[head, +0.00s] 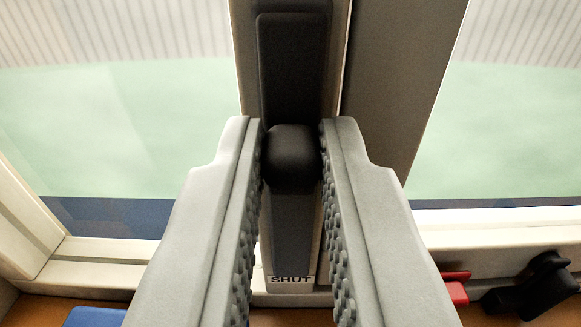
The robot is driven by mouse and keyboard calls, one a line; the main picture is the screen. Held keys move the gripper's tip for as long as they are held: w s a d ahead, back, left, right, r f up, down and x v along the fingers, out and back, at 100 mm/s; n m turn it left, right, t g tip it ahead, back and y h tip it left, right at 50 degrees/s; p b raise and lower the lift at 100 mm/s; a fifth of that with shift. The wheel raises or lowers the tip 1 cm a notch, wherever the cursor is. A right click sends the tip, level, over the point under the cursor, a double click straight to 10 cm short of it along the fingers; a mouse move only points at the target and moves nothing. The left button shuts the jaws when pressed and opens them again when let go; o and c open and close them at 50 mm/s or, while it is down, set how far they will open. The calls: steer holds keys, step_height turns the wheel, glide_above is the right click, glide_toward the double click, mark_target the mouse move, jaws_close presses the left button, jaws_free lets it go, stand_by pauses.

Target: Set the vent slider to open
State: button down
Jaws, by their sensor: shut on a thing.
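The vent slider's black knob (291,157) is in the middle of the head view, on a grey upright strip (291,232). A label reading SHUT (291,280) is at the strip's lower end, and the knob is some way above it. A dark recessed panel (291,65) runs upward behind and above the knob; no other label shows. My gripper (291,150) reaches in from below with its two grey, studded fingers on either side of the knob. It is shut on the knob, which fills the space between the fingertips.
Pale green window panes (140,125) lie left and right of the upright post. Along the bottom are a blue thing (95,316) at left, and a red thing (456,290) and a black thing (538,288) at right, on a brown surface. The air around the fingers looks clear.

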steer(key=shift+r, duration=0.25)
steer(key=c, duration=1.4)
jaws_free()
steer(key=shift+o, duration=0.2)
steer(key=s, duration=1.7)
steer(key=shift+s, duration=0.25)
